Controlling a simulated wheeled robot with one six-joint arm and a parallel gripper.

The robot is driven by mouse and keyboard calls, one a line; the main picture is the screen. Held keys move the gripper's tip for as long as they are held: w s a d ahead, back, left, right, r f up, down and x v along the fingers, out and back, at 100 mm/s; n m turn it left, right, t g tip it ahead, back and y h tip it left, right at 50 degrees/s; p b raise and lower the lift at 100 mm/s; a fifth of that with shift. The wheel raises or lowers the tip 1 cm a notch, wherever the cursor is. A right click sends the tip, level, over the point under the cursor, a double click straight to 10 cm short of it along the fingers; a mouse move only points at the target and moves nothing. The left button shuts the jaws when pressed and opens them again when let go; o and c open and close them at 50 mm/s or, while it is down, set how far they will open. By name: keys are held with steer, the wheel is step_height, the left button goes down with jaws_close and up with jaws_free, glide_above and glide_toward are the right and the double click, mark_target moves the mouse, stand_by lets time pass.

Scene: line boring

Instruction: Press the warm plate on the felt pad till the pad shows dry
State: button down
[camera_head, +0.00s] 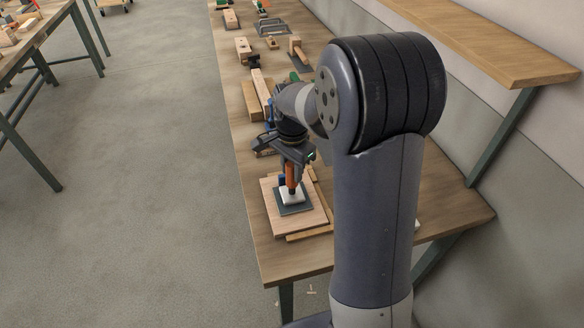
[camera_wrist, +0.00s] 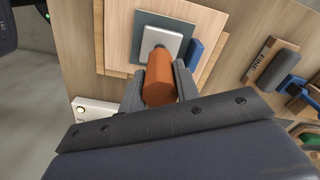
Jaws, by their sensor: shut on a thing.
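My gripper (camera_head: 291,170) is shut on the upright orange handle of the warm plate, with one finger on each side of the handle (camera_wrist: 160,82). The plate is a pale block (camera_head: 292,195) under the handle; it also shows in the wrist view (camera_wrist: 168,42). It is over the middle of a dark grey square felt pad (camera_head: 294,210), whose edges show around it. The pad also shows in the wrist view (camera_wrist: 142,22). I cannot tell whether plate and pad touch, nor whether the pad is damp or dry. The pad lies on a light wooden board (camera_head: 313,219).
A blue piece (camera_wrist: 197,54) is beside the plate. A white box with buttons (camera_wrist: 93,108) is at lower left in the wrist view. A block marked FINE (camera_wrist: 268,66) lies to the right. Wooden blocks and tools line the bench (camera_head: 262,250) farther back; its near end is clear.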

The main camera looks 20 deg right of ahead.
steer(key=shift+s+f, duration=0.1)
steer(key=shift+f, duration=0.4)
stand_by(4.2)
stand_by(1.3)
steer(key=shift+r+p, duration=1.15)
steer(key=shift+r, duration=0.55)
steer(key=shift+r, duration=0.1)
step_height(320, 180, up, 6)
steer(key=p, duration=0.4)
steer(key=shift+p, duration=0.35)
